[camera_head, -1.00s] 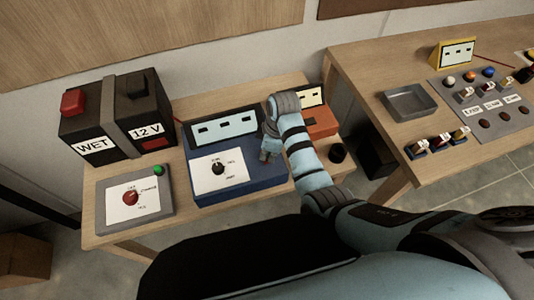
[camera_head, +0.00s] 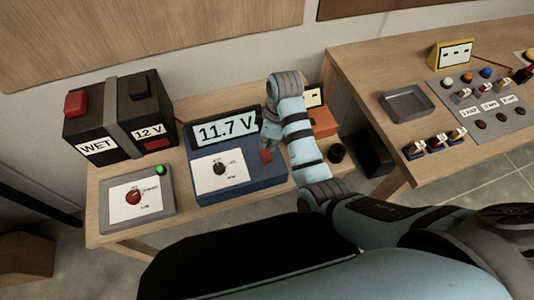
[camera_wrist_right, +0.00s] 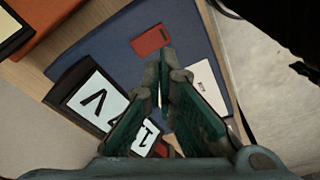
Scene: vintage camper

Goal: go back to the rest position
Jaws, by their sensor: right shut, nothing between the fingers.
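My right gripper (camera_head: 268,143) is shut and empty. It hangs over the right part of the blue meter (camera_head: 245,185), near its red button (camera_head: 266,156). In the right wrist view its fingertips (camera_wrist_right: 165,75) meet below the red button (camera_wrist_right: 150,41) and appear apart from it. The meter's display (camera_head: 225,130) reads 11.7 V. My left gripper is out of view.
A black battery (camera_head: 118,118) marked WET and 12 V stands behind a grey box (camera_head: 165,212) with a red knob and green lamp. An orange device (camera_head: 323,122) is right of my forearm. A second table (camera_head: 350,60) holds a grey tray (camera_head: 407,103).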

